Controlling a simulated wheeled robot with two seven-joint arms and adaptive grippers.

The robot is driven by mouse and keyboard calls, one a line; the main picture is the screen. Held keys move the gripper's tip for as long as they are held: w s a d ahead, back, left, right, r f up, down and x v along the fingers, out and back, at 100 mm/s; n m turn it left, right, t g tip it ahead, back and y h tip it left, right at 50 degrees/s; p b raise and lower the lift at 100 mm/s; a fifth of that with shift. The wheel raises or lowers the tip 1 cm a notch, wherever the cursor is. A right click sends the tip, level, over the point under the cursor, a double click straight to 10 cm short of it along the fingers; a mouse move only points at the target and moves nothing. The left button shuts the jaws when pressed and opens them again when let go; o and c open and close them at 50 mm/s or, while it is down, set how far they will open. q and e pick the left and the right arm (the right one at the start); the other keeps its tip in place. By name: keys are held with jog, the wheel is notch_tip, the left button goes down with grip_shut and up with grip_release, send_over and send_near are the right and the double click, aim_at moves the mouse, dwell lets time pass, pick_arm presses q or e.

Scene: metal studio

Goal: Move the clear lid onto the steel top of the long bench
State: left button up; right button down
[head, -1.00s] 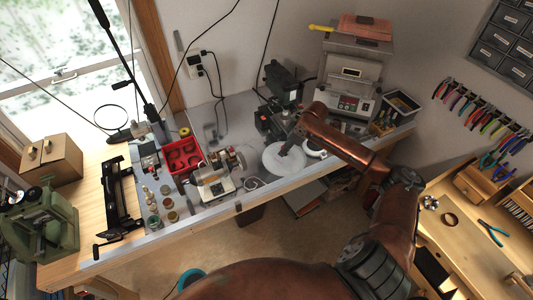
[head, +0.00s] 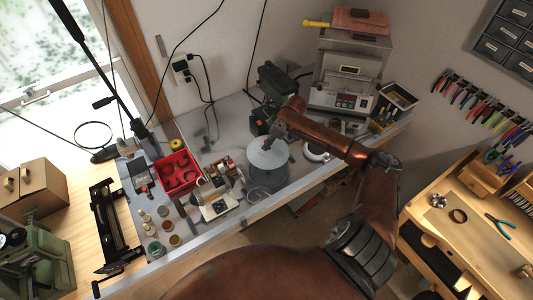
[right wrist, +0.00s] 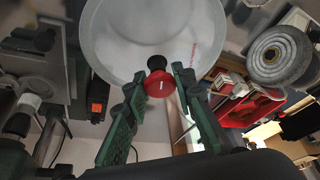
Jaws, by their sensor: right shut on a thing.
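The clear lid (head: 268,152) is a round, pale, see-through disc over the steel top (head: 222,226) of the long bench, in the middle of the head view. My right gripper (head: 291,142) reaches it from the right. In the right wrist view the gripper (right wrist: 158,82) is shut on the lid's red and black knob (right wrist: 159,84), and the lid's pale face (right wrist: 120,40) spreads beyond the fingers. I cannot tell how high the lid is. My left gripper is out of view.
Left of the lid are a small motorised machine (head: 217,207) and a red tray (head: 178,172). A grey oven-like unit (head: 348,80) stands at the back right. Bare steel shows along the front edge.

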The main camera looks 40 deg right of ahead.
aim_at(270, 148)
notch_tip(270, 148, down, 2)
jog(key=shift+w+f, duration=0.1)
jog(key=shift+f, duration=0.45)
notch_tip(270, 148, down, 3)
jog(key=shift+r+p, duration=0.1)
jog(key=shift+p, duration=0.35)
jog(key=shift+f, duration=0.45)
jog(key=c, duration=2)
grip_release()
jog(key=shift+f, duration=0.1)
jog(key=o, duration=0.4)
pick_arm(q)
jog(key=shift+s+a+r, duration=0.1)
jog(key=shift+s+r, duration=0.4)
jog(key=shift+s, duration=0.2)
